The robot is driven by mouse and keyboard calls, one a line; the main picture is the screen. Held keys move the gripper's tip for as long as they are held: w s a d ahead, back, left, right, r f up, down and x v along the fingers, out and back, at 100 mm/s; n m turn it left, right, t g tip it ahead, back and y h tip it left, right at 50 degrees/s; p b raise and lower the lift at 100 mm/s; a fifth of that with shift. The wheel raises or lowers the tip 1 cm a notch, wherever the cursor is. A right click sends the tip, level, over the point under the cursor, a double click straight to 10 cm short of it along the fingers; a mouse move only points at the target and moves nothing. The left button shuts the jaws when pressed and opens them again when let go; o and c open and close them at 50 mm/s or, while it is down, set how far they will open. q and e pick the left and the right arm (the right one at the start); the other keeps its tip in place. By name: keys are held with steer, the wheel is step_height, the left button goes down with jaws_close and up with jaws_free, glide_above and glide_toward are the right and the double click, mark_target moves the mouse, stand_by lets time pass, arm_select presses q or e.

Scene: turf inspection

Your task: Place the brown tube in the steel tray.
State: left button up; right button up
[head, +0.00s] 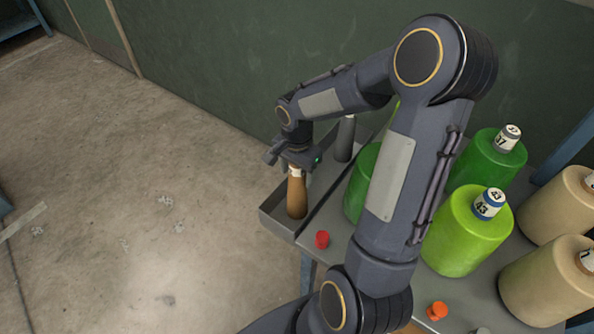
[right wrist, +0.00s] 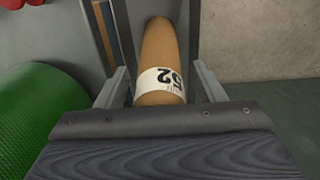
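The brown tube (head: 297,196) stands roughly upright at the near end of the long steel tray (head: 281,224), with its lower end inside the tray walls. Its white label reads 52 in the right wrist view, where the tube (right wrist: 159,48) runs between my fingers. My right gripper (head: 296,163) is over the tube's upper end. The fingers (right wrist: 161,86) are on both sides of the label, with narrow gaps showing, so they look open around the tube. The tube's top end is hidden by the gripper. My left gripper is not in view.
A grey tube (head: 345,138) stands farther back in the tray. Green yarn cones (head: 466,232) and beige cones (head: 548,280) crowd the table to the right. A red peg (head: 322,239) and an orange peg (head: 437,311) are nearby. Open floor lies left.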

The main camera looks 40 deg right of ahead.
step_height(320, 180, up, 11)
steer(key=shift+p, duration=0.5)
steer(key=shift+s+a+r, duration=0.1)
steer(key=shift+r, duration=0.6)
steer(key=s+a+r+n+t+y, duration=0.1)
steer(key=s+a+n+t+y, duration=0.2)
steer(key=s+a+n, duration=0.9)
steer(key=s+n+t, duration=0.1)
steer(key=s+t, duration=0.1)
steer(key=s, duration=0.1)
steer(key=shift+s+r+t+y, duration=0.2)
steer(key=shift+r+t+y, duration=0.1)
steer(key=shift+y, duration=0.1)
